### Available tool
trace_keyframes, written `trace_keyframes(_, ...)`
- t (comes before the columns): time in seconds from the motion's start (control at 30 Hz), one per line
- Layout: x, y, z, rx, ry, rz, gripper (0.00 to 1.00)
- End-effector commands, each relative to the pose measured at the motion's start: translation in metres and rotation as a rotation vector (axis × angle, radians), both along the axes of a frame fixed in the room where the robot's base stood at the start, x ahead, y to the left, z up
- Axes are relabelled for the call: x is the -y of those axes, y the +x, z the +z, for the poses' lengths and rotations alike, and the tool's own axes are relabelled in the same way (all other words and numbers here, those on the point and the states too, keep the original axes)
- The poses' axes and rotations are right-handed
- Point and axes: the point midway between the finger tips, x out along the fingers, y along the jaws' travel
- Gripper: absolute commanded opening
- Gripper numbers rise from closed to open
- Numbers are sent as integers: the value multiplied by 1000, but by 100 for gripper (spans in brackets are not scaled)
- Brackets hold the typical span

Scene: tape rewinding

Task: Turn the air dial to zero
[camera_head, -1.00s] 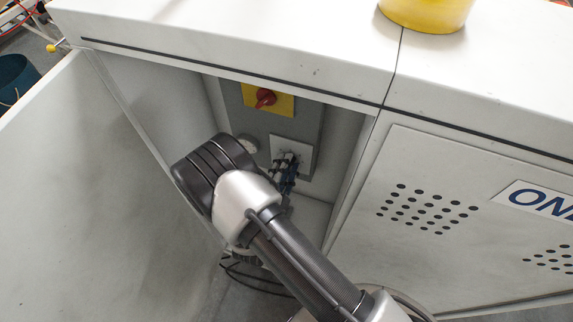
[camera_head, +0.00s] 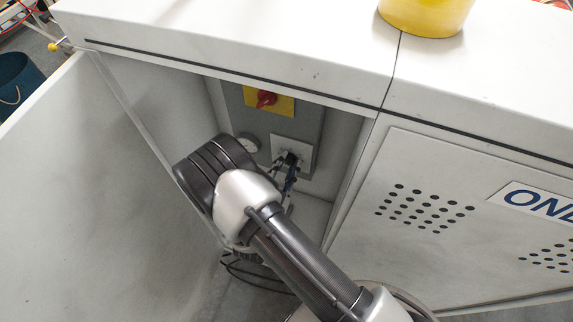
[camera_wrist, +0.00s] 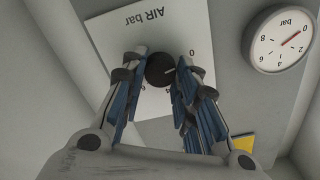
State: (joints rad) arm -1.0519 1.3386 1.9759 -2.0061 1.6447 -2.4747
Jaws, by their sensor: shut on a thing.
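The air dial (camera_wrist: 158,66) is a round black knob on a white plate (camera_wrist: 108,37) printed "AIR bar", upside down in the wrist view. My gripper (camera_wrist: 162,74) has its blue-grey fingers on either side of the dial and is shut on it. A small white mark shows on the dial's right side, and a printed 0 is close to the right finger. In the head view my gripper (camera_head: 290,160) is at the plate (camera_head: 305,147), and its fingers hide the dial. A round gauge (camera_wrist: 281,39) has its red needle pointing near 0.
The plate is inside an open cabinet recess, with the grey door (camera_head: 90,190) at left. A red rotary switch (camera_head: 266,99) on a yellow plate sits above it. The gauge also shows in the head view (camera_head: 248,143). Black cables (camera_head: 250,275) hang below.

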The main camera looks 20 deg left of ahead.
Motion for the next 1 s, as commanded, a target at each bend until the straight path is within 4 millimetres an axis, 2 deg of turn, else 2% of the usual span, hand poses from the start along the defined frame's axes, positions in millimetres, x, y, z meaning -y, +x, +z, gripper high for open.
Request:
trace_keyframes(0.3, 1, 0, -1, -3, -5, -2, 4)
trace_keyframes(0.33, 1, 0, -1, -3, -5, -2, 28)
trace_keyframes(0.63, 1, 0, -1, -1, -3, -2, 48)
trace_keyframes(1.0, 0, -4, 0, -1, -2, 0, 48)
